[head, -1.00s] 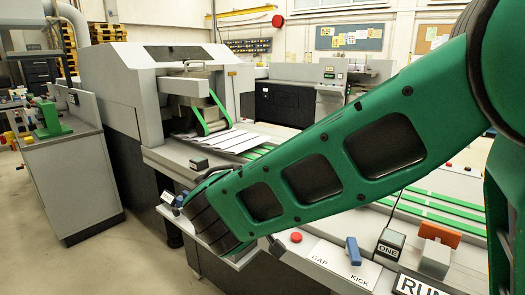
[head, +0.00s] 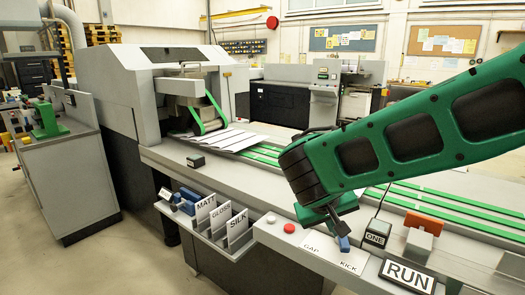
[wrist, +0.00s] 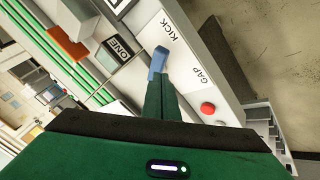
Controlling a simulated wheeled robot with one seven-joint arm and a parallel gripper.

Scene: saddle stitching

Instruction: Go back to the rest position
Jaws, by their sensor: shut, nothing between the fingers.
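My gripper (head: 333,217) is shut and empty, with its fingers pointing down over the control shelf of the machine. In the wrist view, the closed green fingers (wrist: 160,97) end right at the blue lever (wrist: 158,60); I cannot tell whether they touch it. The blue lever shows in the head view (head: 343,243) just below the fingertips, beside the white plate lettered GAP and KICK (head: 334,258). My green arm reaches in from the right, across the machine's bed.
Near the gripper are a red button (head: 290,228), a block marked ONE (head: 376,233), an orange piece on a grey block (head: 424,224) and a RUN sign (head: 407,275). Slots marked MATT, GLOSS and SILK (head: 237,226) stand left. Paper sheets (head: 228,139) lie behind.

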